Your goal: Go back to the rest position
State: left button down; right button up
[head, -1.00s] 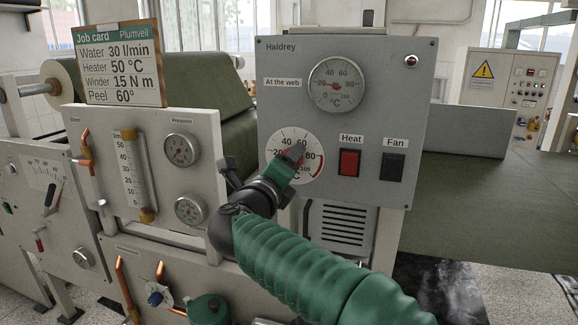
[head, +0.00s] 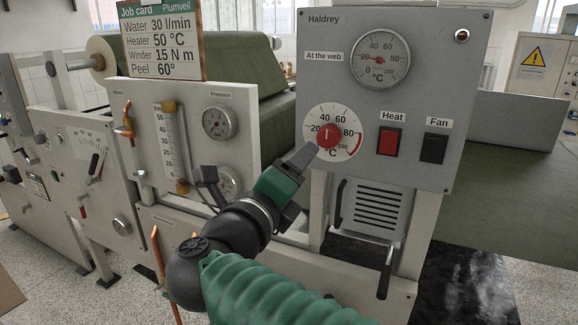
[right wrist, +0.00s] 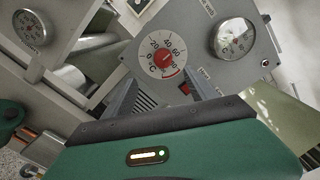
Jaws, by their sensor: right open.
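My right gripper (head: 302,168) is open and empty in the head view, just below and left of the heater's red dial knob (head: 328,135), apart from it. Its two fingers also show in the right wrist view (right wrist: 158,92), with the knob (right wrist: 164,58) beyond them. The knob's white mark points roughly upward, between 40 and 60. My right arm in its green sleeve (head: 265,285) comes in from the bottom. My left gripper is not in view.
The grey Haldrey panel (head: 470,60) stands close ahead, with a red Heat switch (head: 389,141) and a black Fan switch (head: 433,148). A flowmeter panel (head: 240,100) and copper pipes (head: 157,255) are to the left. The job card (head: 160,40) stands above.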

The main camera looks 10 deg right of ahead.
jog(key=w+a+f+n+t+y+p, duration=0.3)
jog(key=w+f+n+y, duration=0.5)
jog(key=n, duration=0.9)
jog(key=s+d+f+n+g+y+p, duration=0.2)
jog(key=s+f+n+g, duration=0.15)
jog(key=f, duration=0.35)
jog(key=s+d+f+n+g+y+p, duration=0.1)
jog(key=s+f+n+g, duration=0.2)
jog(key=f, duration=0.4)
jog(key=s+d+f+n+g+p, duration=0.1)
jog(key=s+d+f+n+g, duration=0.2)
jog(key=s+f, duration=0.5)
jog(key=s+d+f+n+g+h+p, duration=0.1)
jog(key=s+d+f+n+g, duration=0.3)
jog(key=s, duration=0.8)
notch_tip(320, 180, down, 5)
jog(key=d+g, duration=0.2)
jog(key=d, duration=0.1)
jog(key=shift+s+r, duration=0.15)
jog(key=shift+s, duration=0.05)
